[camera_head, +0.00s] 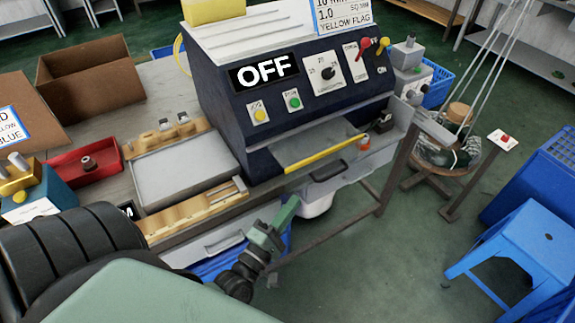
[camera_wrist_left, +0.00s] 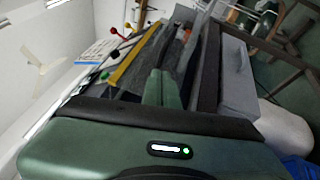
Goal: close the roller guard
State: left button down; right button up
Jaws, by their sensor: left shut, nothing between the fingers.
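The roller guard's yellow-edged front bar (camera_head: 325,153) spans the opening low on the front of the dark blue machine (camera_head: 215,110). It sits over a grey shelf-like opening, with dark space above it. The yellow bar also shows in the left wrist view (camera_wrist_left: 133,60), slanted. My left gripper (camera_head: 288,208) is in front of and below the bar's left part, apart from it. Its green fingers are together and empty, and they also show in the left wrist view (camera_wrist_left: 164,88). My right gripper is not in view.
The machine panel has an OFF sign (camera_head: 263,71), a dial and coloured buttons. A wooden fixture with a grey plate (camera_head: 188,168) and a red tray (camera_head: 84,163) lie left on the bench. A blue stool (camera_head: 515,245) stands right.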

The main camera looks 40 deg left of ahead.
aim_at(312, 178)
pick_arm(q)
jog(key=w, duration=0.2)
jog(key=w+r, duration=0.1)
jog(key=w, duration=0.1)
jog(key=shift+w+p, duration=0.15)
jog(key=shift+p, duration=0.2)
jog(key=shift+w, duration=0.6)
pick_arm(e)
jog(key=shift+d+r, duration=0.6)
